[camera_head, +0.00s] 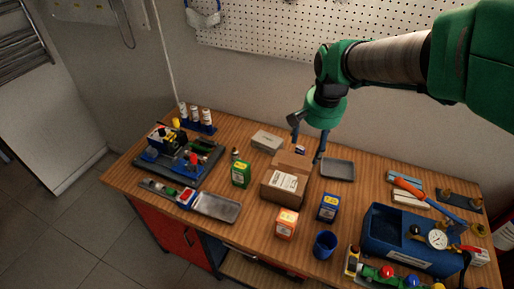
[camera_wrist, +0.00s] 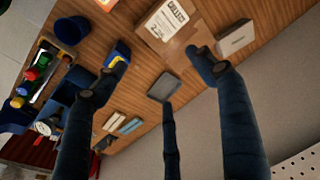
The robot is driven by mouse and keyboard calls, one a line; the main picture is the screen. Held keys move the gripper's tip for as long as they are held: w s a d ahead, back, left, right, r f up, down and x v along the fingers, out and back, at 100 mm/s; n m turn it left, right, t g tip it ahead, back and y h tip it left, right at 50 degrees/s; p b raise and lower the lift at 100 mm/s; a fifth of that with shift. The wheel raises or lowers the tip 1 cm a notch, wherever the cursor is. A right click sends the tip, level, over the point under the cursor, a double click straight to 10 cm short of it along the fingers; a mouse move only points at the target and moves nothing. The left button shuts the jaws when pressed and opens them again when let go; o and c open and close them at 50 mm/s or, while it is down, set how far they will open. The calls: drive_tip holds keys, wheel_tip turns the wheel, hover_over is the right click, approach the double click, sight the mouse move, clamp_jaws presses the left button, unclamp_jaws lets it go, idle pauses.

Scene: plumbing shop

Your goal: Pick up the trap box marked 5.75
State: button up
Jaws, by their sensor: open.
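Several small trap boxes with price labels stand on the wooden bench: a green one (camera_head: 241,174), an orange one (camera_head: 286,224) and a blue one (camera_head: 328,207). Another small box (camera_head: 300,150) is mostly hidden behind the cardboard carton. The price figures are too small to read, so I cannot tell which is marked 5.75. My gripper (camera_head: 309,142) is open and empty above the back of the bench, behind the carton. In the wrist view its fingers (camera_wrist: 158,68) are spread; the blue box (camera_wrist: 119,49) shows partly behind the left finger, and the orange box (camera_wrist: 106,4) is at the top edge.
A cardboard carton (camera_head: 285,184) stands mid-bench among the boxes. A grey tray (camera_head: 338,170) lies to its right, a pale box (camera_head: 267,140) behind left. A blue cup (camera_head: 325,245) and a blue toolbox-like unit (camera_head: 395,240) stand front right. A pegboard wall rises behind.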

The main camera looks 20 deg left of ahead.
drive_tip(key=w+a+f+g+p, duration=0.1)
drive_tip(key=a+f, duration=0.2)
drive_tip(key=a, duration=0.4)
drive_tip(key=w+a+f+p, duration=0.1)
drive_tip(key=a+f, duration=0.3)
drive_tip(key=a, duration=0.2)
drive_tip(key=h+p, duration=0.1)
drive_tip(key=p, duration=0.1)
hover_over(239, 167)
drive_tip(key=shift+g, duration=0.4)
wheel_tip(239, 167, down, 9)
drive_tip(key=shift+f, duration=4.3)
drive_tip(key=shift+f+b, duration=0.15)
drive_tip(key=shift+b, duration=0.15)
drive_tip(key=shift+w+d+f+b, duration=0.1)
drive_tip(key=shift+f+b, duration=0.1)
drive_tip(key=shift+f, duration=1.05)
drive_tip(key=shift+w+f+b, duration=0.1)
drive_tip(key=shift+f+b, duration=0.05)
drive_tip(key=shift+f, duration=1.1)
